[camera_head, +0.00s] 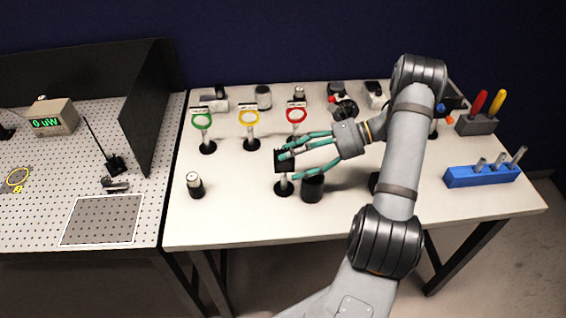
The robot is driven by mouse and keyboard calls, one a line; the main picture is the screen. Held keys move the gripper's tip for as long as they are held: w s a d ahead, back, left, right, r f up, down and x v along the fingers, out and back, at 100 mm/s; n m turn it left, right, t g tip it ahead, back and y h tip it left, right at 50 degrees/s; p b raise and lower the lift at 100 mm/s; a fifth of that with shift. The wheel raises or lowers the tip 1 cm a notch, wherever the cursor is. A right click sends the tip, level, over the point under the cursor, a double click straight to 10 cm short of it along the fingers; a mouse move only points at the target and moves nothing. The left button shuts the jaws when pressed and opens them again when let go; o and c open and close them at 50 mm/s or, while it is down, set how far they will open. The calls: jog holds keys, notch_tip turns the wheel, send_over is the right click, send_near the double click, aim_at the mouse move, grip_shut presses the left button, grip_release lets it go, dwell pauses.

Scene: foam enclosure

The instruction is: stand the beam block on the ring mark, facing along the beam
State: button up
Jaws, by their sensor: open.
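The beam block looks to be the black square plate (284,159) on a short post with a round black base, near the middle front of the right table. My gripper (291,161) reaches in from the right with teal fingers spread open. Its fingertips overlap the plate's right part; I cannot tell whether they touch it. The block stands upright on the table. The ring mark is likely the yellow ring (18,177) on the perforated board at far left, with a small yellow mark beside it. Nothing stands on it.
A black cylinder (313,188) stands close beside the block's base. A dark upright panel (148,107) separates the table from the left board, which holds a meter (54,118) and a post mount (114,164).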

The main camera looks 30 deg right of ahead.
jog(key=shift+x, duration=1.4)
jog(key=c, duration=0.3)
jog(key=shift+r, duration=0.1)
grip_shut()
